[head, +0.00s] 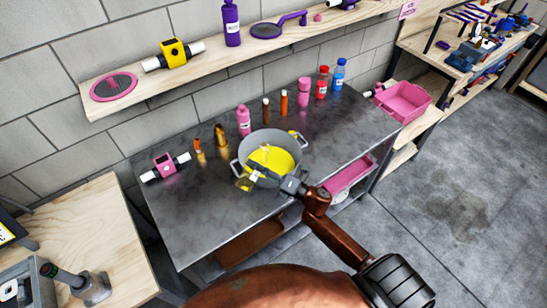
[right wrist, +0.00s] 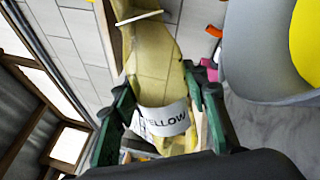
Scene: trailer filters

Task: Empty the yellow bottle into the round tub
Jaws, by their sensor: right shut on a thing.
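The round tub (head: 287,142) is a grey pot with two side handles on the metal table, and bright yellow material lies in it. Its grey wall and some yellow also show at the right of the right wrist view (right wrist: 265,60). My right gripper (head: 262,180) is at the tub's front left rim, shut on the yellow bottle (head: 244,184). In the right wrist view the bottle (right wrist: 155,75) is see-through yellowish, with a white label reading "YELLOW" between the green fingers. How much is left in it I cannot tell. My left gripper is not in view.
Pink (head: 243,121), red (head: 322,83) and blue (head: 339,74) bottles and small brown and orange ones stand behind the tub. A pink clamp-like part (head: 165,164) lies at left. A wooden shelf (head: 130,98) runs above. The table front left is clear.

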